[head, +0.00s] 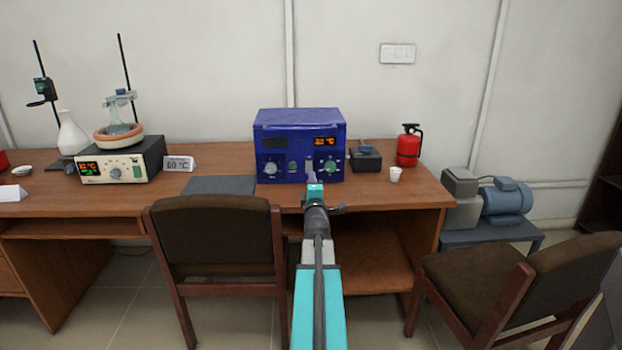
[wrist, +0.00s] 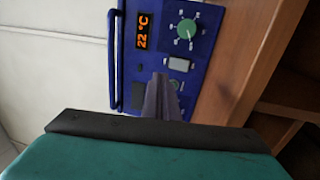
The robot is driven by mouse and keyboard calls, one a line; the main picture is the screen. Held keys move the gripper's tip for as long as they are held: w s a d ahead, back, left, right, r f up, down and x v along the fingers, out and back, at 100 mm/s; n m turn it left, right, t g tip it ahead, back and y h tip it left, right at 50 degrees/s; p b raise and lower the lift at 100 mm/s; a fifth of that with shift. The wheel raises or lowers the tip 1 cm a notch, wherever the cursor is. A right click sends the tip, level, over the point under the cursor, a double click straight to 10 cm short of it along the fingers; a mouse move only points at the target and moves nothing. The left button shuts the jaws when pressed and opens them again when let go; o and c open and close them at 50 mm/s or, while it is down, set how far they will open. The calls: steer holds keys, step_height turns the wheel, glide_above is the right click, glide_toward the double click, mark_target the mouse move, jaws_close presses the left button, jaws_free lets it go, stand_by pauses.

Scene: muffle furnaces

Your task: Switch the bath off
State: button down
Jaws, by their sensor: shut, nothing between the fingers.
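A blue box-shaped unit (head: 299,118) stands on the desk, with a lit orange display (head: 324,141) on its front. In the wrist view the display (wrist: 143,31) reads 22 °C. A green-faced knob (head: 330,166) is at the panel's right; it also shows in the wrist view (wrist: 187,29). A pale rectangular switch (wrist: 180,64) sits beside that knob. A round control (wrist: 175,85) is partly hidden by my fingers. My gripper (head: 311,178) is shut and empty, fingertips (wrist: 159,78) in front of the panel near the switch. Contact cannot be told.
A black-and-cream heater (head: 118,174) with a lit display carries a bowl and flask at left. A small temperature sign (head: 179,163) stands beside it. A small dark box (head: 366,160), white cup (head: 395,174) and red extinguisher (head: 409,146) are at right. Chairs (head: 215,235) stand in front.

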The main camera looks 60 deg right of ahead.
steer(key=shift+s+a+r, duration=0.1)
steer(key=shift+s+a, duration=0.35)
steer(key=shift+a, duration=0.15)
stand_by(0.3)
